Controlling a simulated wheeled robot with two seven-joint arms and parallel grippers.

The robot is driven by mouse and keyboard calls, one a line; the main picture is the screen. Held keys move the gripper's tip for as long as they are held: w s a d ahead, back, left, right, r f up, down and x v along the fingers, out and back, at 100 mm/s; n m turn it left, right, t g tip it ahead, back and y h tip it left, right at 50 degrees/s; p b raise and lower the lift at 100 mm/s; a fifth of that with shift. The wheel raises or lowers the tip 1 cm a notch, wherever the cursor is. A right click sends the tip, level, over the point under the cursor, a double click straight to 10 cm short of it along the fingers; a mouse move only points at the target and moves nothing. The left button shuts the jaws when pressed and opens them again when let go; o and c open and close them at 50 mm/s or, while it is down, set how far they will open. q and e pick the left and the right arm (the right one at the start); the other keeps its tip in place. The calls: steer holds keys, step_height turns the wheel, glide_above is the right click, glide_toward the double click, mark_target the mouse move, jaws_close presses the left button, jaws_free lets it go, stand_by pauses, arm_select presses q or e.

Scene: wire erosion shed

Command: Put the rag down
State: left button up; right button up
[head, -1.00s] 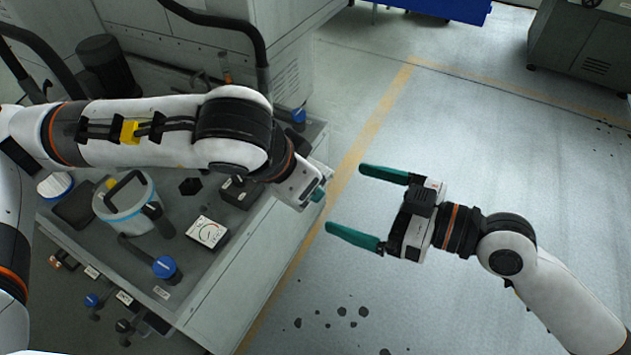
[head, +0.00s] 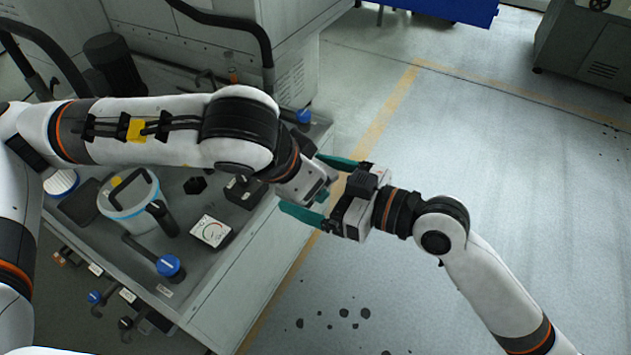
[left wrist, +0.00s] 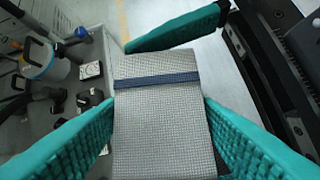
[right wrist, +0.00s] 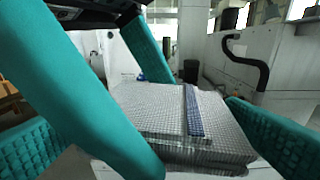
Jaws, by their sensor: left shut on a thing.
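The rag (left wrist: 160,125) is a folded grey checked cloth with a dark blue stripe. It also shows in the right wrist view (right wrist: 165,112) as a flat folded stack. My left gripper (head: 322,194) is shut on it, with a teal finger on each side in the left wrist view. My right gripper (head: 303,184) is open, its two teal fingers spread on either side of the left gripper's end and the rag. In the head view the rag is hidden by the arms. I cannot tell whether the right fingers touch the rag.
Hoses and a cabinet stand behind. Open floor with a yellow line (head: 375,130) lies to the right.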

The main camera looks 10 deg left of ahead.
steer(key=c, duration=0.5)
arm_select(q)
steer(key=o, duration=1.4)
steer(key=shift+c, duration=0.2)
